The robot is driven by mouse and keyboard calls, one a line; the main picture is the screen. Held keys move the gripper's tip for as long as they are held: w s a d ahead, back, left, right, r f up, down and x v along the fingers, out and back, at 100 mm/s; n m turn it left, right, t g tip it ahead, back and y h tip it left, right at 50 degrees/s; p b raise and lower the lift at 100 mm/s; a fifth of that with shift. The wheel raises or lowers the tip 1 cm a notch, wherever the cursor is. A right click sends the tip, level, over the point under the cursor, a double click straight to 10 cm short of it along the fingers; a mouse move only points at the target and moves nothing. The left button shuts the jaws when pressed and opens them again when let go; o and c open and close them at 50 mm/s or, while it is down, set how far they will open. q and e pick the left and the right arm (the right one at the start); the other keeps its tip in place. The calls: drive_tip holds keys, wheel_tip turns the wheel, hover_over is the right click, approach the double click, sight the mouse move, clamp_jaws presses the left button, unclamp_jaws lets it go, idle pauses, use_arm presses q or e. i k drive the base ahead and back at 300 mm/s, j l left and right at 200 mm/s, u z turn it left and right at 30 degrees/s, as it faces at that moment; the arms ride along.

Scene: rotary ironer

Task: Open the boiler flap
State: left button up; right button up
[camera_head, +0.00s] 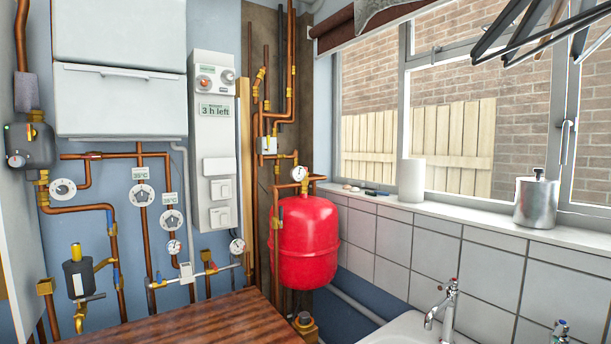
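The white boiler (120,32) hangs on the blue wall at the upper left, its top cut off by the picture edge. The boiler flap (122,104) is the plain white lower front panel. A lip with a dark line beneath it runs along the flap's upper edge. The flap looks closed, standing flat and upright under the upper casing. Neither of my grippers is in view, and nothing touches the flap.
Copper pipes with dials (143,195) run below the boiler. A white control panel (213,140) stands just right of it. A wooden worktop (200,325) lies below. A red tank (304,242), sink tap (444,305) and window sill are to the right. Space before the flap looks clear.

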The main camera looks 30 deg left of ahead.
sight(89, 101)
drive_tip(key=u, duration=1.95)
